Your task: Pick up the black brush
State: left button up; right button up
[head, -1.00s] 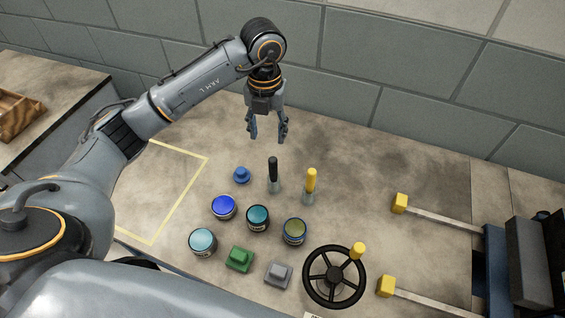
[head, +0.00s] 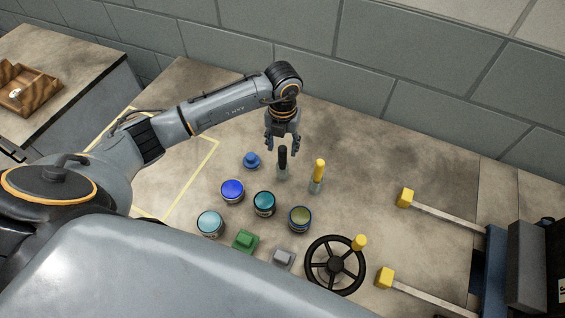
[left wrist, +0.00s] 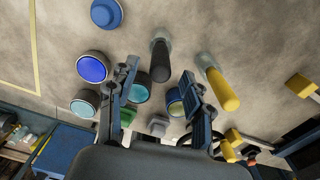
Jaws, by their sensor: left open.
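The black brush (head: 282,158) stands upright in the head view, handle up, its pale base on the worktop. In the left wrist view the black brush (left wrist: 160,62) shows between and beyond my fingers. My left gripper (head: 282,147) is open and empty, pointing down just above and behind the brush's handle in the head view. In the left wrist view its two fingers (left wrist: 157,85) are spread on either side of the handle's line. I cannot tell if they touch it. The right gripper is not in view.
A yellow brush (head: 319,172) stands close to the right. A blue knobbed piece (head: 251,161) is to the left. Several paint tins (head: 264,204), a green block (head: 245,240), a grey block (head: 284,257) and a black handwheel (head: 335,266) lie nearer. The worktop behind is clear.

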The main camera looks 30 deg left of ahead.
aim_at(282, 162)
pick_arm(q)
jog(key=shift+f, duration=1.2)
grip_shut()
